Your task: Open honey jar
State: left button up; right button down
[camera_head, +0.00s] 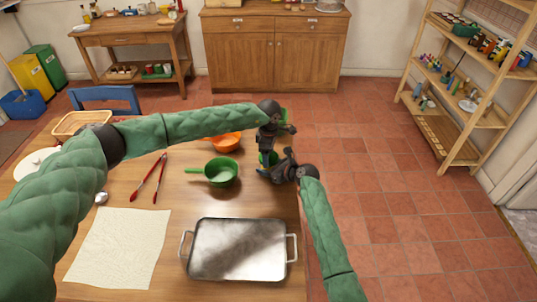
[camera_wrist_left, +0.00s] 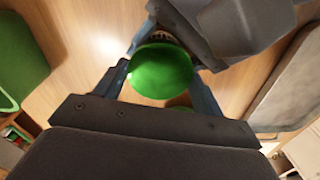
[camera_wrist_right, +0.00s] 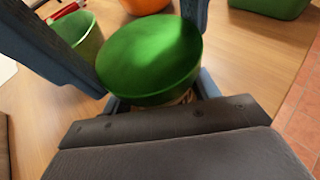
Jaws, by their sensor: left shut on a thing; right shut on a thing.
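The honey jar's round green lid (camera_head: 267,159) shows near the table's right edge, partly hidden by my grippers. It also shows in the left wrist view (camera_wrist_left: 160,70) and the right wrist view (camera_wrist_right: 150,55). Little of the jar body (camera_wrist_right: 184,99) shows below the lid. My left gripper (camera_head: 268,150) reaches down from above, with its fingers on both sides of the lid, shut on it. My right gripper (camera_head: 272,168) comes in from the side, lower down, shut on the jar body. The lid sits on the jar as far as I can see.
Red tongs (camera_head: 148,180), a pale sheet (camera_head: 118,248) and a metal tray (camera_head: 238,250) lie on the table. A green container (camera_wrist_left: 20,65) stands close by. The floor right of the table is clear.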

pick_arm(q)
jog(key=shift+r, duration=0.5)
jog(key=shift+r, duration=0.35)
jog(key=shift+r, duration=0.3)
dwell(0.4)
jog(key=shift+r, duration=1.95)
pick_arm(e)
jog(key=shift+c, duration=1.6)
grip_release()
pick_arm(q)
notch_tip(320, 180, down, 2)
jog(key=shift+f+b, duration=0.1)
jog(key=shift+b, duration=1)
pick_arm(e)
notch_tip(320, 180, up, 4)
jog(key=r, duration=0.1)
send_over(290, 186)
jog(key=shift+w+d+f, duration=0.1)
jog(key=shift+f, duration=0.15)
